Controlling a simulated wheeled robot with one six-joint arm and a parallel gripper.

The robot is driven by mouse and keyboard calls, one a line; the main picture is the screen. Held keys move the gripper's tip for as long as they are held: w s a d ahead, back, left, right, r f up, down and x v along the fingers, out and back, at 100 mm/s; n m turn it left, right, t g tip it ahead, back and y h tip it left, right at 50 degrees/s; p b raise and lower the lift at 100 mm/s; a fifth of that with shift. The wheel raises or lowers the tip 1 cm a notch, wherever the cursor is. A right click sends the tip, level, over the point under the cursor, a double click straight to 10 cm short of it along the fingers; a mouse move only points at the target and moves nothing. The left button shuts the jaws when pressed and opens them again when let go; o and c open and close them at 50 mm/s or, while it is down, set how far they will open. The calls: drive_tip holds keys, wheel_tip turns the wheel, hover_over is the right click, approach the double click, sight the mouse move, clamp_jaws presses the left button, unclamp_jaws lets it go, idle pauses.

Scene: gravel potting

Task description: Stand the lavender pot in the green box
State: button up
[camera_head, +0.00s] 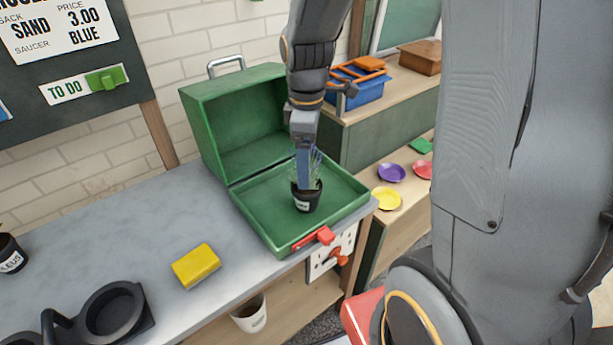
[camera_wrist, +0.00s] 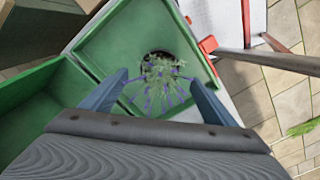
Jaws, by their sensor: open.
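The lavender pot, a small black pot (camera_head: 306,199) with a pale label and thin green-purple stems, stands upright inside the open green box (camera_head: 259,232), on the floor of its tray half. The box's lid is raised at the back. My gripper (camera_head: 305,180) is above the pot, reaching down around the plant. In the wrist view the lavender (camera_wrist: 160,82) shows between the two blue-grey fingers of my gripper (camera_wrist: 158,92), which are spread apart with gaps on both sides. The pot's lower part is hidden by foliage there.
A yellow sponge-like block (camera_head: 196,265) and a black ring holder (camera_head: 112,308) lie on the grey bench (camera_head: 130,235). A dark pot (camera_head: 10,254) stands at the left edge. Shelves with coloured saucers (camera_head: 386,198) stand to the right.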

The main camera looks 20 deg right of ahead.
wheel_tip(320, 180, up, 4)
drive_tip(key=shift+f, duration=0.2)
drive_tip(key=s+f+m+t, duration=0.1)
drive_tip(key=s+f+m, duration=0.3)
drive_tip(key=s+m, duration=0.5)
drive_tip(key=m, duration=0.3)
drive_tip(key=shift+s+m, duration=0.2)
drive_tip(key=shift+m, duration=0.1)
drive_tip(key=shift+r, duration=0.1)
idle(0.3)
